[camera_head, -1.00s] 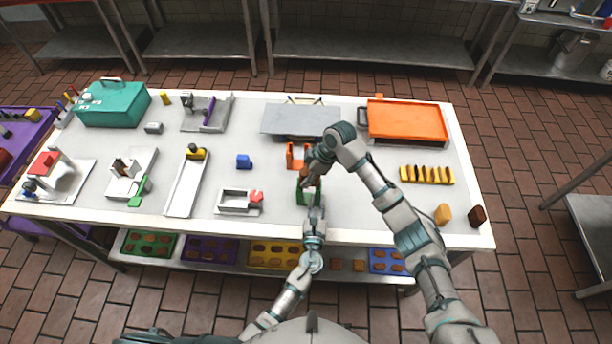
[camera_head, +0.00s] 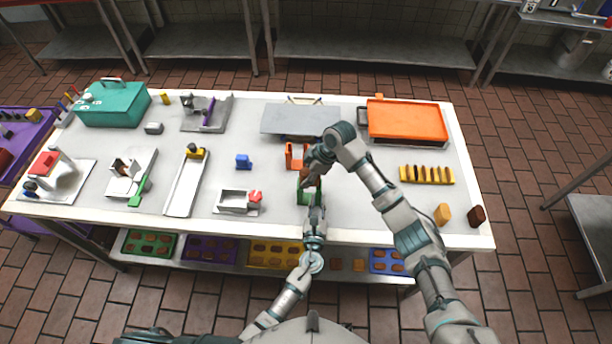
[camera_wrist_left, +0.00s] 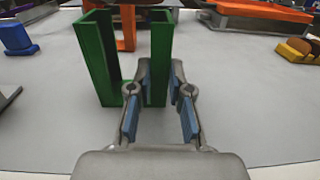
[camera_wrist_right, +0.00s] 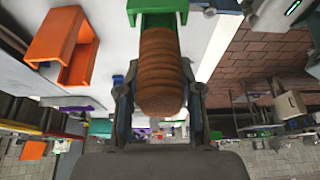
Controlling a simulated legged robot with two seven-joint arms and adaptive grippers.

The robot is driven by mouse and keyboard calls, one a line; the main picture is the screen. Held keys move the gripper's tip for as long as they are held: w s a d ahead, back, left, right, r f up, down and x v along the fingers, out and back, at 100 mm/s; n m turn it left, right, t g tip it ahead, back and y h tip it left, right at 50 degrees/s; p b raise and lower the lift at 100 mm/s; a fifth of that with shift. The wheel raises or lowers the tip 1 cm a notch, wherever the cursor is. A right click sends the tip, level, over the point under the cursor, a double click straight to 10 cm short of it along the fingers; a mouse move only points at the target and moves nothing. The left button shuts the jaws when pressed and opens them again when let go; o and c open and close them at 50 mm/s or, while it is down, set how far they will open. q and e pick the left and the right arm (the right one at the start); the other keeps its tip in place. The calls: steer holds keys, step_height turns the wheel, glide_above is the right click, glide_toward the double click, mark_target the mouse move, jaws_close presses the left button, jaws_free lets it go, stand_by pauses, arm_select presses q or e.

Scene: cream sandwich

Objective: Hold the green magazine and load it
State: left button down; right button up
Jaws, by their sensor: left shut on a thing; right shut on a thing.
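The green magazine (camera_head: 300,196) stands upright on the table near its front edge. It is a tall open channel, seen closer in the left wrist view (camera_wrist_left: 96,55). My left gripper (camera_wrist_left: 160,85) is shut on the magazine's near right wall. My right gripper (camera_wrist_right: 160,88) is above the magazine, shut on a stack of round brown biscuits (camera_wrist_right: 160,70). In the right wrist view the stack's far end lines up with the green channel (camera_wrist_right: 156,5); how deep it sits inside is hidden. In the head view my arms partly cover the magazine and stack.
An orange bracket (camera_head: 291,160) stands just behind the magazine. A blue block (camera_head: 243,161) and a grey tray with a red part (camera_head: 235,201) are to the left. A yellow rack (camera_head: 427,175) is to the right. A grey plate (camera_head: 300,120) lies behind.

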steer(key=shift+d+f, duration=0.25)
steer(key=shift+f, duration=0.1)
steer(key=shift+a+f, duration=0.3)
steer(key=shift+f, duration=0.35)
steer(key=shift+r, duration=0.2)
steer(key=shift+d+r, duration=0.1)
steer(key=shift+r, duration=1.2)
steer(key=shift+r, duration=0.1)
steer(key=d+r+m, duration=0.1)
steer(key=r, duration=0.2)
steer(key=d+r+m+t, duration=0.1)
steer(key=r, duration=0.1)
steer(key=d+r+m, duration=0.1)
steer(key=r+m, duration=0.1)
steer(key=r, duration=0.1)
steer(key=shift+w+r+t, duration=0.25)
steer(key=shift+r+t, duration=0.05)
steer(key=shift+r, duration=0.05)
step_height(320, 180, down, 5)
steer(key=shift+f, duration=2.05)
